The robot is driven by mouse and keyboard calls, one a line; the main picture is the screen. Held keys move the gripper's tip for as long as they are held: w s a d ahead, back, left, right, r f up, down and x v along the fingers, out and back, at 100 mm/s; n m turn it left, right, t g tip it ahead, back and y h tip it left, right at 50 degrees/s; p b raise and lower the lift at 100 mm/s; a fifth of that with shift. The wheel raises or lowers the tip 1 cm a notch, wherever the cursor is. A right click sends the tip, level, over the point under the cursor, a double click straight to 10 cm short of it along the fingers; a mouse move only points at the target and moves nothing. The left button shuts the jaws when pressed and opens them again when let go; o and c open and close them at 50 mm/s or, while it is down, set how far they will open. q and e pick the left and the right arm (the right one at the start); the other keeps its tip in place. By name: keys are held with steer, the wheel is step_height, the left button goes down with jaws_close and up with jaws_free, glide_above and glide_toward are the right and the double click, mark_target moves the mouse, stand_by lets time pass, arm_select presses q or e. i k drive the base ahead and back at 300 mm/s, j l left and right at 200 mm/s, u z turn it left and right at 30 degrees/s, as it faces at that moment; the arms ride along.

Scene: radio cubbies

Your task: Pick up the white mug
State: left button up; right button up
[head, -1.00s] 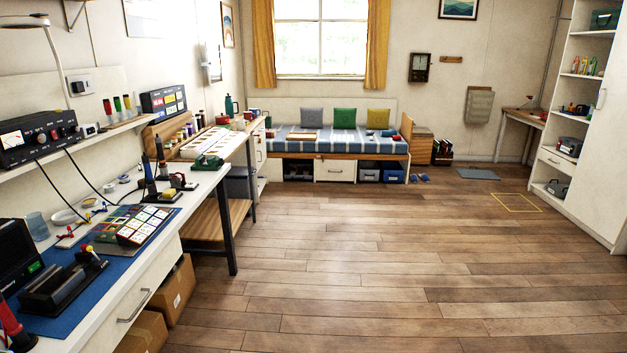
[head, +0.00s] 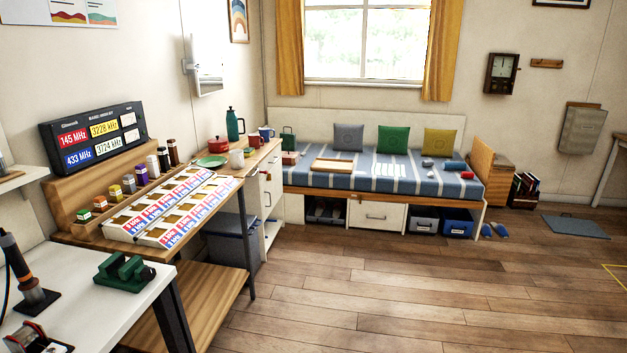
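A white mug (head: 237,159) stands upright near the far end of the wooden counter along the left wall. It is just right of a green plate (head: 211,161) and in front of a red pot (head: 218,145). A red mug (head: 254,141) and a blue mug (head: 266,134) stand behind it to the right. Neither of my grippers is in view.
A white workbench (head: 110,300) with a green device (head: 123,272) is at the near left. A sorting tray (head: 170,207) lies on the counter before the mug. A daybed (head: 375,172) stands under the window. The wooden floor (head: 400,290) is clear.

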mark_target(236, 158)
steer(key=i+l+u, duration=0.1)
steer(key=i+u, duration=0.15)
steer(key=i, duration=1.35)
